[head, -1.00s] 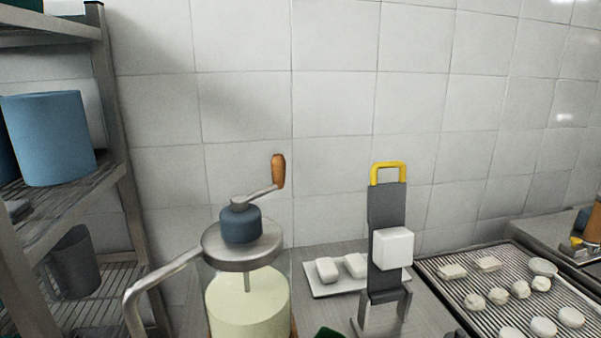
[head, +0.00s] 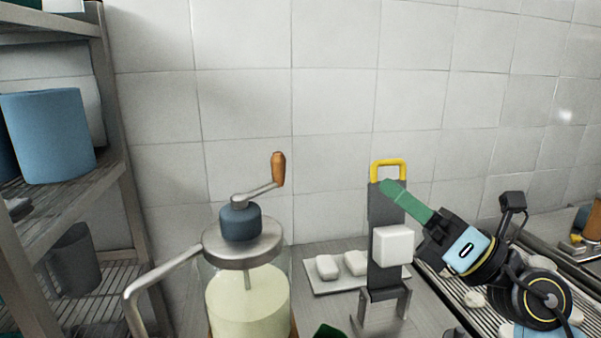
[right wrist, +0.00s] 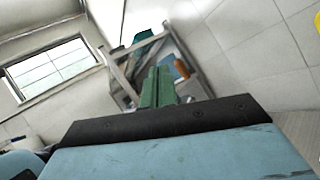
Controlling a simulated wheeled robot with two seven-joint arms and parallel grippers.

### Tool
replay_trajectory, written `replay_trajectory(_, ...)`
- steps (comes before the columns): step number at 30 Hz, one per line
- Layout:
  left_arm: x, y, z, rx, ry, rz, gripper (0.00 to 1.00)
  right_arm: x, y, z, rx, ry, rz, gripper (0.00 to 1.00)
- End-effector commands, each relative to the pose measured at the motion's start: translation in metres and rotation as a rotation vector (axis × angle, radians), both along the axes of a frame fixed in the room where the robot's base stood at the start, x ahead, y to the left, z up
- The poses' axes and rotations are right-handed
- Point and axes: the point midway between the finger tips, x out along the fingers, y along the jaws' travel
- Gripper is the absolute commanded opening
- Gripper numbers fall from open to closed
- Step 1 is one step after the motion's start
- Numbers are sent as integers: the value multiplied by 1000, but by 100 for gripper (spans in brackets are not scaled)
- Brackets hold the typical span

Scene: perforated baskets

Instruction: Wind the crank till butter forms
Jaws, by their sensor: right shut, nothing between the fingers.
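The churn is a glass jar (head: 247,305) of pale yellow cream with a metal lid (head: 243,258) and a dark blue hub. Its crank (head: 258,193) points up and right, ending in an upright brown wooden handle (head: 278,169). A curved metal side handle (head: 150,285) reaches left. My right gripper (head: 388,188) is shut and empty, its green fingers pointing up-left, well right of the crank and apart from it. Its shut fingers also show in the right wrist view (right wrist: 158,85), with an orange-brown bit just beyond that may be the crank handle. My left gripper is not visible.
A grey stand (head: 384,275) with a yellow handle and white block is near my right fingers. White blocks lie on a tray (head: 325,288) behind it. A ridged rack (head: 435,272) is at right, shelving (head: 118,215) at left. A dark green piece (head: 328,331) shows at the bottom edge.

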Motion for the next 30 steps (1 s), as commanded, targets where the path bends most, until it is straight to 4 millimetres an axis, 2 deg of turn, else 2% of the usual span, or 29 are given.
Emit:
replay_trajectory(1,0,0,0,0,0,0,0,2,6,0,-131,-52,-10,0)
replay_trajectory(3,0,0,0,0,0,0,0,7,11,-5,-283,-100,-28,0)
replay_trajectory(6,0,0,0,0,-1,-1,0,13,12,-11,-436,-139,-49,0)
replay_trajectory(9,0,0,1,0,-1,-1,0,17,11,-15,-518,-156,-64,0)
replay_trajectory(14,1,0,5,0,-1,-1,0,25,21,-15,-545,-159,-68,0)
replay_trajectory(30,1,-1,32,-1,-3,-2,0,79,111,-2,-541,-157,-65,0)
